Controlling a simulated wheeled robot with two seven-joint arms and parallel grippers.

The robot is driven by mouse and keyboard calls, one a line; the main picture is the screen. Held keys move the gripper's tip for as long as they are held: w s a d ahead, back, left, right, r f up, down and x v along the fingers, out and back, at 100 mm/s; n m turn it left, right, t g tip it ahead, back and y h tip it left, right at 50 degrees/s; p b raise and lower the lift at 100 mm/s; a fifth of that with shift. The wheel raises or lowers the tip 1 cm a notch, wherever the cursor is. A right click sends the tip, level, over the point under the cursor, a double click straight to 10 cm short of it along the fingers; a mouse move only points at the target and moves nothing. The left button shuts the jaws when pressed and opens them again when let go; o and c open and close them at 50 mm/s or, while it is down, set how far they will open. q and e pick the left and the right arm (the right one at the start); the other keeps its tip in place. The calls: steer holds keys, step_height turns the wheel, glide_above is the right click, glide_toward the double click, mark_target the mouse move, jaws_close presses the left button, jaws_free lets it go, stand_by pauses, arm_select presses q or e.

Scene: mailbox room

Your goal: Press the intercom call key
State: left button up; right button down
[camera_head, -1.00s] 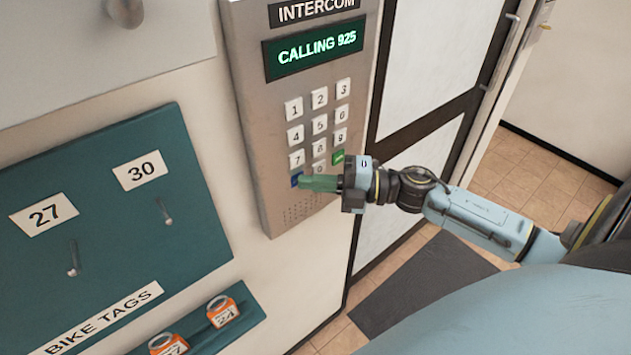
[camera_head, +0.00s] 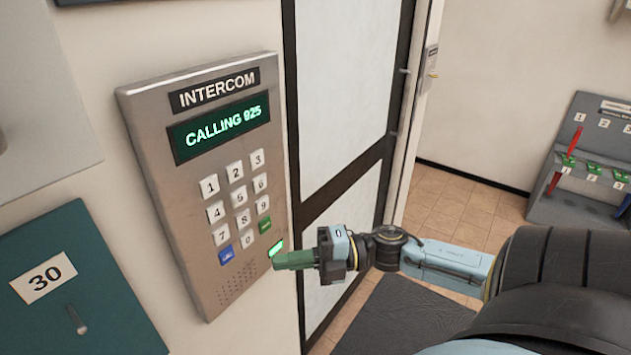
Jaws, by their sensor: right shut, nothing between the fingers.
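The grey intercom panel (camera_head: 186,208) is on the wall left of the door. Its display (camera_head: 219,127) reads "CALLING 925". Below are white number keys, a blue key (camera_head: 225,255) at the lower left and a green key (camera_head: 264,224) at the right. The small lettering on the coloured keys is hard to read. My right gripper (camera_head: 277,260) is shut and empty, its green fingers pointing left at the panel's lower right edge. It covers neither coloured key; whether it is clear of the panel face is hard to tell. My left gripper is not in view.
A framed door (camera_head: 340,90) stands right of the panel, with a dark mat (camera_head: 400,315) below. A grey rack (camera_head: 590,165) with coloured items is at the far right.

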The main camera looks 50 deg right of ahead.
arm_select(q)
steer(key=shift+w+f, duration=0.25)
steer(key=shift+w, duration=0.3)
arm_select(e)
steer(key=shift+v, duration=2.25)
steer(key=shift+s, duration=0.1)
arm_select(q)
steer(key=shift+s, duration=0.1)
arm_select(e)
steer(key=shift+a, duration=0.1)
